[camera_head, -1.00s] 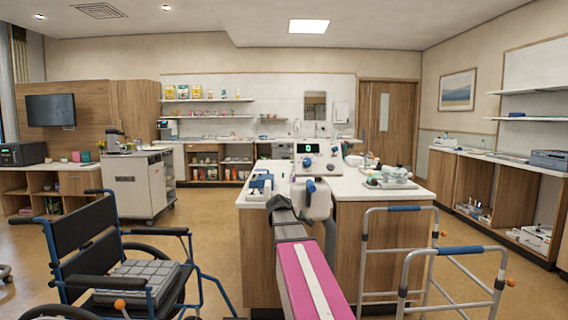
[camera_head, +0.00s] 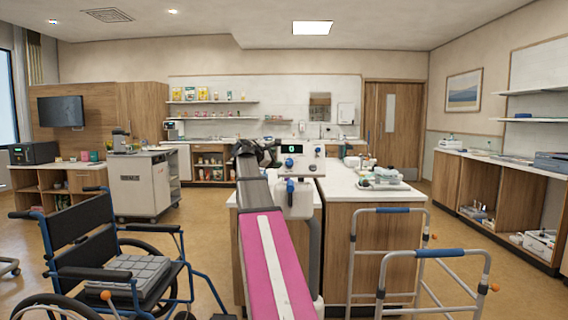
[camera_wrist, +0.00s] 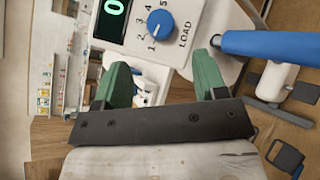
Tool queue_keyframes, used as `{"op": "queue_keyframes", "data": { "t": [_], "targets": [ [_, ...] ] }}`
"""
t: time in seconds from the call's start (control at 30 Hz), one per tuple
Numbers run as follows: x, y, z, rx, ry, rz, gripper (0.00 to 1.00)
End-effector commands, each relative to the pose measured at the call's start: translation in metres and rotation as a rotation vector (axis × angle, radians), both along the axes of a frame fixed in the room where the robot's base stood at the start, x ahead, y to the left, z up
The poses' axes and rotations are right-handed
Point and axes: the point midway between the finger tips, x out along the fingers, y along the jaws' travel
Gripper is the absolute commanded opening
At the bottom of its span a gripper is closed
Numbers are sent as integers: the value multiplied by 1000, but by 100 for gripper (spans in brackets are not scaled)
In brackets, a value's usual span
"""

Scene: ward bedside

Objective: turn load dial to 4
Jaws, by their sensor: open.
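The load dial (camera_wrist: 160,23) is a round blue knob on a white panel, with printed numbers around its left side and the word LOAD beside it. A pale mark on the knob faces the lower numbers; its exact setting is hard to read. A dark display (camera_wrist: 113,12) next to it shows a green 0. My gripper (camera_wrist: 163,65) is open and empty, its two green fingers apart just short of the panel, with the dial beyond the gap. In the head view the white device (camera_head: 305,166) stands on the counter, and my arm partly covers its left side.
The device stands on a white-topped wooden counter (camera_head: 368,232). A wheelchair (camera_head: 110,255) is at the left and a walker (camera_head: 420,253) at the right front. A tray of items (camera_head: 382,184) lies on the counter's right part. A blue padded bar (camera_wrist: 268,44) is right of my gripper.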

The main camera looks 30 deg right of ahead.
Motion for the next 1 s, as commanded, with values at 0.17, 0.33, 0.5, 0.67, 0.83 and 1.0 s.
{"op": "queue_keyframes", "data": {
  "t": [0.17, 0.33, 0.5, 0.67, 0.83, 1.0],
  "targets": [
    [12, -32, -9, 1, 0, -2, 65],
    [20, -55, -16, 2, 0, -2, 65],
    [23, -69, -20, 1, -1, -1, 65],
    [25, -73, -22, 1, -2, 0, 65],
    [24, -72, -22, 1, -2, 0, 65],
    [24, -72, -22, 2, -1, -1, 26]
  ]
}}
